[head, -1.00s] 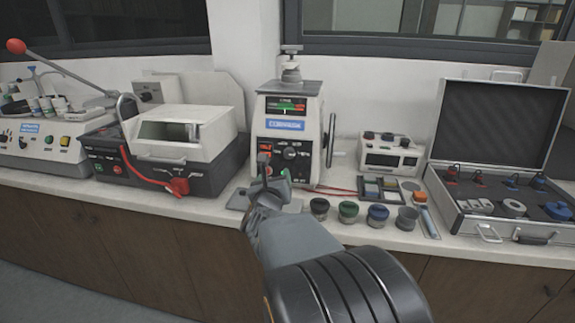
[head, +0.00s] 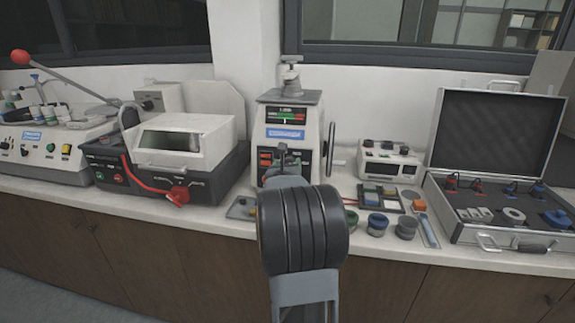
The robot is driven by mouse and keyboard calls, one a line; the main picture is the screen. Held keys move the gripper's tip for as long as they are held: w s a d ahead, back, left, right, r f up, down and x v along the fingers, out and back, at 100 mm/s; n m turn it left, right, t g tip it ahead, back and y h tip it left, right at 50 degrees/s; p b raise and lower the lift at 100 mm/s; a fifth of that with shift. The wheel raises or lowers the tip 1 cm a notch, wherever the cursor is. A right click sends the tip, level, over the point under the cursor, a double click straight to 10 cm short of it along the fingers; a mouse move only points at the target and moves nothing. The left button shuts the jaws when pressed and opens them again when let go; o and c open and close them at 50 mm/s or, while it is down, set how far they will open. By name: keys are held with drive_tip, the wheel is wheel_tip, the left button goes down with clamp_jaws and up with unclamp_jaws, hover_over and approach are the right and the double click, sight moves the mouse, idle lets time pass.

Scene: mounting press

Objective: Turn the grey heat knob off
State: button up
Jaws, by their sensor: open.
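The mounting press (head: 313,135) stands at the back middle of the counter, a white cabinet with a grey top plate, a blue label and a lit display on its front. My gripper (head: 282,156) is in front of its lower control panel, with its jaws open and empty. The fingers cover most of that panel. The grey heat knob cannot be made out behind them, and I cannot tell whether the fingers touch the panel. Red indicators (head: 265,157) show just left of the fingers.
A dark machine with a white hood (head: 187,138) stands to the left. Small jars (head: 377,224), a tray of coloured samples (head: 379,196) and an open case (head: 497,150) occupy the right.

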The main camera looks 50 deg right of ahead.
drive_tip(key=shift+w+d, duration=0.2)
drive_tip(key=shift+d, duration=0.05)
drive_tip(key=c, duration=0.9)
